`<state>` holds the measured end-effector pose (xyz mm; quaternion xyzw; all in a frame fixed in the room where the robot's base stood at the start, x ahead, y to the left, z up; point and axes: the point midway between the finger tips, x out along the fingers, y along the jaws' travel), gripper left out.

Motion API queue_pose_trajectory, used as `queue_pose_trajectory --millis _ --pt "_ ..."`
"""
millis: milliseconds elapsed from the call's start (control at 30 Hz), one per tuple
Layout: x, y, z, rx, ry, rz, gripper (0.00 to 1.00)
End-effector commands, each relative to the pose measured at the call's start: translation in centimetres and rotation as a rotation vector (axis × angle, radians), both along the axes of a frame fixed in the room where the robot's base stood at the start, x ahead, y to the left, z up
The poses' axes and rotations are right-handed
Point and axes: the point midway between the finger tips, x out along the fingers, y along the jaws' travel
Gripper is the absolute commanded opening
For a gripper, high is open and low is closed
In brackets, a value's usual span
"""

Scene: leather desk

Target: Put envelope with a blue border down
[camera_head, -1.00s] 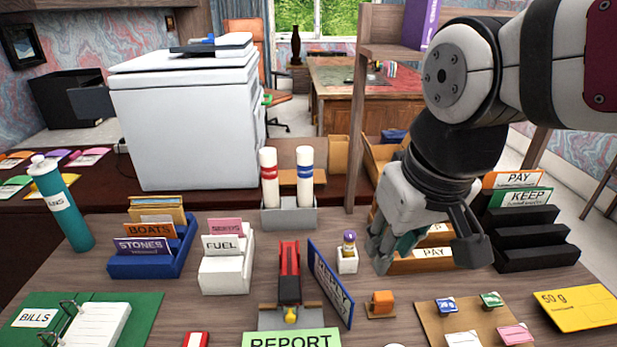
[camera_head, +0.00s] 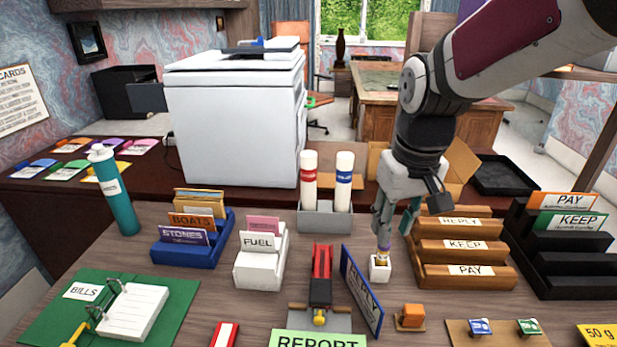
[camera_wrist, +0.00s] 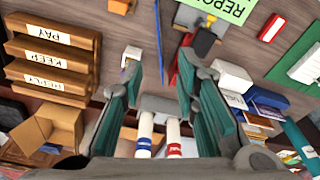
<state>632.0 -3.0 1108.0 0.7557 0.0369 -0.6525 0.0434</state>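The blue-bordered envelope (camera_head: 362,291), with partly readable lettering, stands on edge on the desk, tilted in the head view, right of a red and black stapler-like tool (camera_head: 320,280). In the wrist view the envelope (camera_wrist: 159,45) shows nearly edge-on as a thin blue strip beyond the fingertips. My gripper (camera_head: 395,226) is above the desk, behind and right of the envelope, near a small white holder (camera_head: 380,270). Its teal fingers are apart with nothing between them in the wrist view (camera_wrist: 160,62). The gripper does not touch the envelope.
A wooden tiered rack (camera_head: 465,250) labelled REPLY, KEEP and PAY stands right of my gripper. A black tiered rack (camera_head: 570,265) is farther right. A grey holder (camera_head: 325,222) with two white tubes stands behind. An orange block (camera_head: 411,316) sits front right of the envelope.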

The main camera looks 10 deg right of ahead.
Motion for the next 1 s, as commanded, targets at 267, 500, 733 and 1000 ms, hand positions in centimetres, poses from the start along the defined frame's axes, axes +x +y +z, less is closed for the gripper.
queue_pose_trajectory --millis 267,500,733,1000 --pt "6.7 0.1 -6.9 -0.004 0.102 0.054 0.28" --pt "9.3 0.1 -10.9 -0.005 0.143 0.079 0.28" --pt "9.5 0.1 -13.4 -0.005 0.151 0.083 0.28" --pt "9.5 0.1 -18.3 -0.005 0.151 0.082 0.28"
